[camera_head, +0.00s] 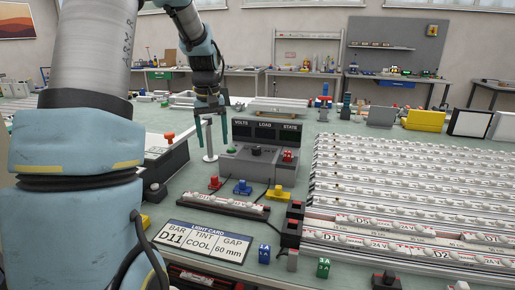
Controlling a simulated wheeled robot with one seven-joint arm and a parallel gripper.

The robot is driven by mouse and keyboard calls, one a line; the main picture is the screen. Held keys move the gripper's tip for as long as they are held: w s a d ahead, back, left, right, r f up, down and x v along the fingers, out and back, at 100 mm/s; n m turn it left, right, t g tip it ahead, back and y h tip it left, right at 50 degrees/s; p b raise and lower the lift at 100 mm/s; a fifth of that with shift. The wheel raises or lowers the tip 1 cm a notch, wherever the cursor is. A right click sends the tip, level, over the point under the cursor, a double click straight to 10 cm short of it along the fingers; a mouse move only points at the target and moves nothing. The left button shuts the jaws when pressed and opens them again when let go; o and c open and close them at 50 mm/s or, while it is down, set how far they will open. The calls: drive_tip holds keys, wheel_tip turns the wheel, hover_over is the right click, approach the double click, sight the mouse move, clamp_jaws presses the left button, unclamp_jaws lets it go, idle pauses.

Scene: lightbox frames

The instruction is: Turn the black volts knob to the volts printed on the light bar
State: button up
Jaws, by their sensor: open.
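A grey power console (240,168) stands mid-table, with a dark display panel (265,131) labelled VOLTS, LOAD and STATE. The knob's pointer and scale are too small to read. A light bar (236,206) lies in front of the console; its print is not legible. My gripper (211,132) is open and empty, pointing down to the left of the display panel, apart from the knob.
Rows of light bars (400,185) fill the right side. A red clamp (215,183) and a blue one (242,188) stand between bar and console. A white post (209,148) stands left of the console.

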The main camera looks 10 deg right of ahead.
drive_tip(key=w+d, duration=0.7)
drive_tip(key=n+b, duration=0.2)
approach(256, 147)
drive_tip(key=shift+g, duration=0.4)
drive_tip(key=f+p, duration=0.1)
drive_tip(key=f, duration=0.2)
drive_tip(key=f+p, duration=0.1)
drive_tip(key=f, duration=0.5)
drive_tip(key=shift+w+d+p, duration=0.15)
drive_tip(key=shift+w+p, duration=0.15)
drive_tip(key=shift+p, duration=0.1)
drive_tip(key=shift+c, duration=0.2)
clamp_jaws()
